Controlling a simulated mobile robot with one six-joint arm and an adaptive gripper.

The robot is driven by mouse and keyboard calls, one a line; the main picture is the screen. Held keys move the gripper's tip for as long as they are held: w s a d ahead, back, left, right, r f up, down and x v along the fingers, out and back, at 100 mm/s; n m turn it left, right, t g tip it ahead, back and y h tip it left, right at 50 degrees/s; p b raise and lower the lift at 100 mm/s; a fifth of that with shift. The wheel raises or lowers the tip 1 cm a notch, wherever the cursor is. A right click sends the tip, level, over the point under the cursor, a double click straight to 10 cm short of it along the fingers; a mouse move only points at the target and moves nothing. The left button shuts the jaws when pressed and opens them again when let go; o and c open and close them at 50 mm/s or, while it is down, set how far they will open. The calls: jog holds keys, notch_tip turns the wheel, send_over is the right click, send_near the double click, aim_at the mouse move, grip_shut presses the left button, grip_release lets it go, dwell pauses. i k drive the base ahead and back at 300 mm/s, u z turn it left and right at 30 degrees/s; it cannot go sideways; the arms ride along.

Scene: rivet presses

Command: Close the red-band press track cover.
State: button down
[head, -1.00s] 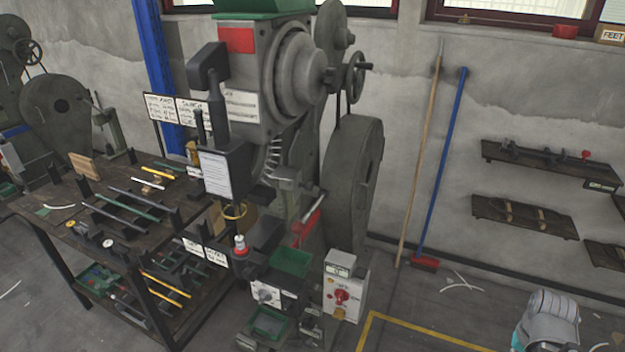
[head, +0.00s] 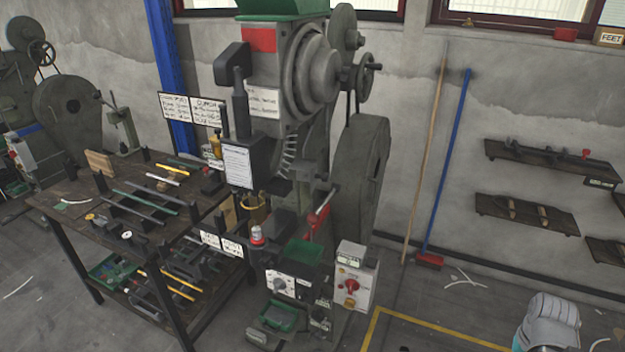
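The red-band press (head: 315,75) stands in the middle of the head view, a tall grey-green machine with a red patch (head: 259,40) on its upper body. A spring-like coil (head: 288,158) shows beside its head, behind a white notice sheet (head: 238,166). A lever with a red part (head: 322,205) sticks out at mid-height on its right. I cannot clearly make out the track cover or whether it stands open. Part of my arm shows at the lower right, well away from the press. My gripper is not in view.
A dark workbench (head: 60,207) with rods and tools stands left of the press. A control box (head: 352,280) with a red knob is at its front right. A broom (head: 429,258) leans on the wall beside wall shelves (head: 525,214). The floor between press and shelves is mostly clear.

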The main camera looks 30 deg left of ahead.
aim_at(307, 169)
jog(key=k, duration=1.6)
jog(key=u, duration=0.95)
jog(key=i, duration=1)
jog(key=z, duration=0.1)
